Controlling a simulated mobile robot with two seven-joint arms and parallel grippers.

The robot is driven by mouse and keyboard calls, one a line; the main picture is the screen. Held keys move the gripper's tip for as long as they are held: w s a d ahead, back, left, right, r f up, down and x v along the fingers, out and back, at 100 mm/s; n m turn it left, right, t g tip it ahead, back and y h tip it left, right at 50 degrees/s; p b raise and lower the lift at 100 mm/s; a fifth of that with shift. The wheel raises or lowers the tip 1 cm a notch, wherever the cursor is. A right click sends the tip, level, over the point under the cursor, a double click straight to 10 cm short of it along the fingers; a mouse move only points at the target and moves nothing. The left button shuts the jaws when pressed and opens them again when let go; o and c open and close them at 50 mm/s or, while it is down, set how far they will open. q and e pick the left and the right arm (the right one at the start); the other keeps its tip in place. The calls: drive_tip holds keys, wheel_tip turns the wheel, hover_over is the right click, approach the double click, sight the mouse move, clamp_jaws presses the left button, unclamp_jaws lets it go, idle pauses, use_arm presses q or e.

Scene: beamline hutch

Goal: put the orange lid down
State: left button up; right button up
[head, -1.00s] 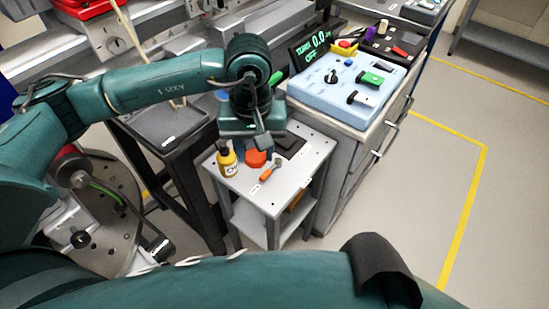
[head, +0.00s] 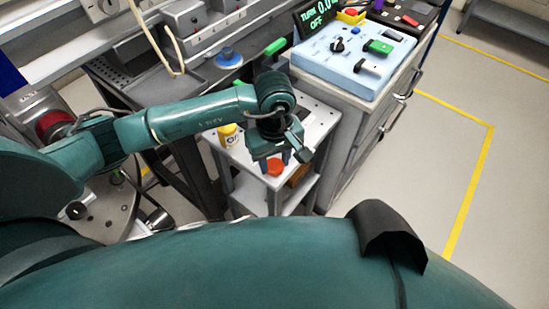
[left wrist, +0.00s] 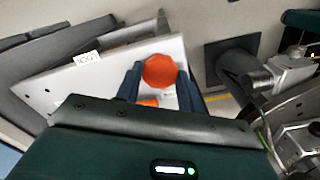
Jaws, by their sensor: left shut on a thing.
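My left gripper (head: 275,162) is shut on the orange lid (head: 275,167), above the front part of the small light-grey table (head: 237,156). In the left wrist view the orange lid (left wrist: 159,70) sits between the two dark fingers of the gripper (left wrist: 159,78). I cannot tell whether the lid touches the tabletop. Another orange piece (left wrist: 149,102) shows just below the lid in the wrist view, partly hidden. My right gripper is not in view.
A yellow bottle (head: 228,136) stands on the small table, left of my gripper. A blue control panel (head: 350,62) on a grey cabinet stands behind and to the right. A dark bench is at the left. The floor at the right is clear.

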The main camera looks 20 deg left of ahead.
use_arm(q)
drive_tip(key=shift+f, duration=0.15)
drive_tip(key=shift+f, duration=0.15)
drive_tip(key=o, duration=1.1)
